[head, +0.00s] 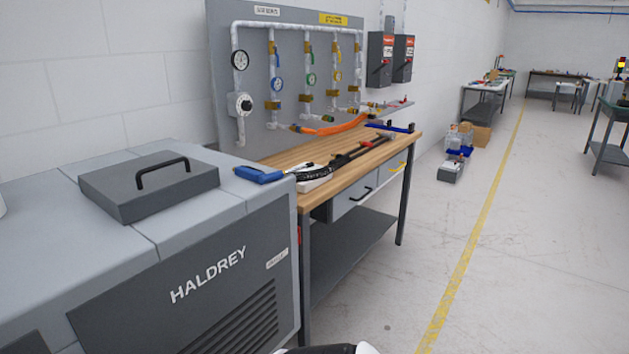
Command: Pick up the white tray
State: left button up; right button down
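I cannot make out a white tray for certain. A small pale block-like object (315,184) lies at the near end of the wooden workbench, partly under a dark tool, and I cannot tell what it is. A sliver of a white, rounded thing (2,206) is cut off by the left edge, on top of the grey machine. Neither of my grippers shows. A black and white part at the bottom edge looks like part of my arm.
The grey HALDREY machine (215,275) fills the near left, with a dark handled lid (150,190) on top. The workbench (295,155) beside it holds a blue tool (258,174) and long dark bar tools. Open floor (500,270) lies to the right.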

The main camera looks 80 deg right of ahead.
aim_at(305, 187)
jog(key=z, duration=2.6)
